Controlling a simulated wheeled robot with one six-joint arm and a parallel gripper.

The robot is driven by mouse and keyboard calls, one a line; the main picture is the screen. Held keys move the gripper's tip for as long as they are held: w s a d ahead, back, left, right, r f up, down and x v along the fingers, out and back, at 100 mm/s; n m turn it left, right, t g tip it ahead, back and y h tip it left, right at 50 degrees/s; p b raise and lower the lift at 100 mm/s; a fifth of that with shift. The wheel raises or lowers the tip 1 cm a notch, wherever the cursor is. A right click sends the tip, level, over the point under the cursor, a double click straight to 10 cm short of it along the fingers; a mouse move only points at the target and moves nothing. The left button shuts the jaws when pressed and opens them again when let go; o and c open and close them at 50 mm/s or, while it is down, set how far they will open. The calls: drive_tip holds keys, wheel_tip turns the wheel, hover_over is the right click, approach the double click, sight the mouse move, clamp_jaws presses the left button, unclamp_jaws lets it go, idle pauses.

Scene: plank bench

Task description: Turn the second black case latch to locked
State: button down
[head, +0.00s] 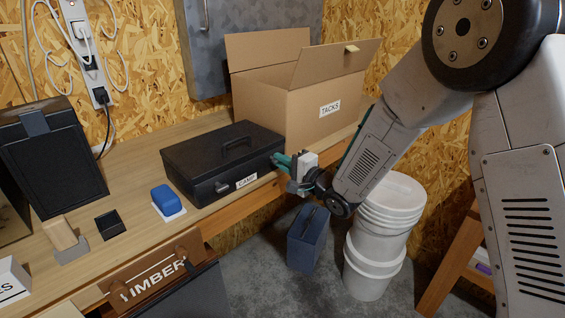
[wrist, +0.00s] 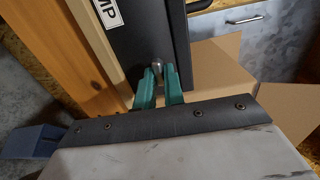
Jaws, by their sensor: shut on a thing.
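The black case (head: 205,158) lies closed on the bench, its handle on the lid and a white label (head: 246,181) on its front. One latch (head: 222,187) shows on the front, left of the label. My gripper (head: 281,160) is at the right end of the case's front. In the wrist view, its green fingers (wrist: 158,76) are shut on a small silver latch (wrist: 157,64) on the dark case face (wrist: 145,30). The fingers hide part of this latch, and I cannot tell how far it is turned. In the head view the gripper covers it.
An open cardboard box (head: 300,110) labelled TACKS stands behind the case. A blue block on a white pad (head: 172,208) sits in front of it, left. The bench's front edge (head: 240,208) runs below my gripper. White buckets (head: 375,240) and a blue container (head: 308,238) stand on the floor.

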idle(0.3)
drive_tip(key=c, duration=1.5)
unclamp_jaws()
drive_tip(key=shift+d, duration=0.1)
drive_tip(key=v, duration=0.7)
drive_tip(key=shift+s+d, duration=0.25)
